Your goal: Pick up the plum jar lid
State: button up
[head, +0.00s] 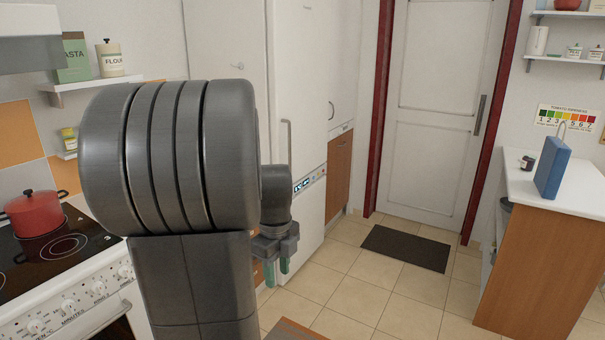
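A small dark jar or lid-like item (527,162) lies on the white counter (583,190) at the right. It is too small to tell whether this is the plum jar lid. No other thing is clearly the plum jar lid. My gripper (277,269) hangs low in the middle of the head view, well left of that counter. Its two green-tipped fingers are apart, with nothing seen between them. My large grey arm link hides much of the left middle of the view.
A blue upright object (552,168) stands on the counter beside the dark item. A red pot (34,214) sits on the stove at the left. Small labelled jars (574,53) stand on a wall shelf at the upper right. Tiled floor around a dark mat (406,248) is free.

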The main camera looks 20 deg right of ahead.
aim_at(528, 161)
jog(key=i+l+z, duration=0.7)
jog(key=i+z, duration=0.75)
jog(key=i, duration=0.85)
jog(key=i+l, duration=0.15)
jog(key=i, duration=1.25)
jog(key=i+j+z, duration=0.1)
jog(key=i, duration=0.5)
jog(key=i+j+z, duration=0.1)
jog(key=i, duration=0.45)
jog(key=i+l+z, duration=0.15)
jog(key=i+z, duration=0.6)
jog(key=z, duration=0.15)
jog(key=i+j+z, duration=0.1)
jog(key=i+z, duration=0.25)
jog(key=z, duration=0.15)
jog(key=i+j+z, duration=0.25)
jog(key=z, duration=0.2)
jog(key=i+j, duration=0.05)
jog(key=i, duration=0.05)
